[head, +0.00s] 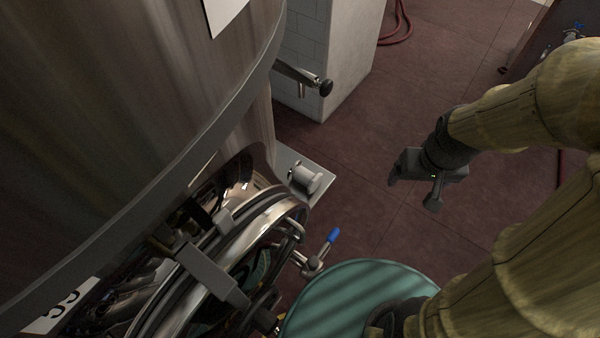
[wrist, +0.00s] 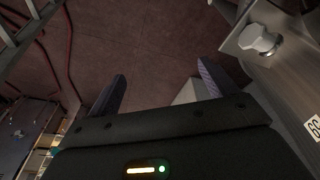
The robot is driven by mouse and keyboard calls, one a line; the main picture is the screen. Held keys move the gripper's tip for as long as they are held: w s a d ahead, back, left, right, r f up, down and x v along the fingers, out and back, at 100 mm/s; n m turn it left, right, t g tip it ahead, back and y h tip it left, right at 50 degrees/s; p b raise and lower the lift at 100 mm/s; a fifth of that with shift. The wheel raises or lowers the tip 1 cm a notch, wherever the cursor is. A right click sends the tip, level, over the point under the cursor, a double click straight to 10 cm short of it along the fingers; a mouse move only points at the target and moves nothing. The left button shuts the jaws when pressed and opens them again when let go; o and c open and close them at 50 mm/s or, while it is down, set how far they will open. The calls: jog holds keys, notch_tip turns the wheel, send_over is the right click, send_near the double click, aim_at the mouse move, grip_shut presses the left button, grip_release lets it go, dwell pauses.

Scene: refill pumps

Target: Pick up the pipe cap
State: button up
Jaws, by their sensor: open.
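The pipe cap (head: 305,179) is a short silver-grey cylinder with a wider rim. It sits on a flat metal shelf (head: 322,192) beside the big steel tank. It also shows at the upper right of the wrist view (wrist: 261,40), on the same pale shelf. My gripper (head: 411,194) is in the air to the right of the cap in the head view, clearly apart from it. Its two dark fingers are spread with nothing between them in the wrist view (wrist: 162,72). The cap lies outside the fingers, beyond the right one.
The steel tank (head: 120,90) fills the left. A handle with a black knob (head: 325,87) juts out above the shelf. A blue-handled valve (head: 332,237) and a round hatch rim lie below it. A white tiled pillar (head: 340,60) stands behind. Reddish floor shows under my gripper.

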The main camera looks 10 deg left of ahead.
jog(key=shift+o, duration=0.8)
jog(key=w+a+n+g+p, duration=0.1)
jog(key=w+a+n, duration=0.3)
jog(key=n, duration=0.3)
jog(key=shift+w+a+f+n+g, duration=0.2)
jog(key=shift+a+f+n+g, duration=0.15)
jog(key=shift+a, duration=0.3)
jog(key=w+a+n+g+y+p, duration=0.1)
jog(key=w+a+n+g, duration=0.1)
jog(key=a+n, duration=0.6)
jog(key=w+a+n+g+p, duration=0.2)
jog(key=w+a+n, duration=0.3)
jog(key=a+n, duration=0.4)
jog(key=n, duration=0.5)
jog(key=shift+w+f+g+y, duration=0.25)
jog(key=shift+f+g+y, duration=0.1)
jog(key=shift+f+y, duration=0.05)
jog(key=p, duration=0.3)
send_near(306, 172)
jog(key=x, duration=0.5)
jog(key=shift+s+f, duration=0.1)
jog(key=shift+s, duration=0.05)
jog(key=shift+s+a+f, duration=0.1)
jog(key=shift+s+f, duration=0.05)
jog(key=shift+f, duration=0.35)
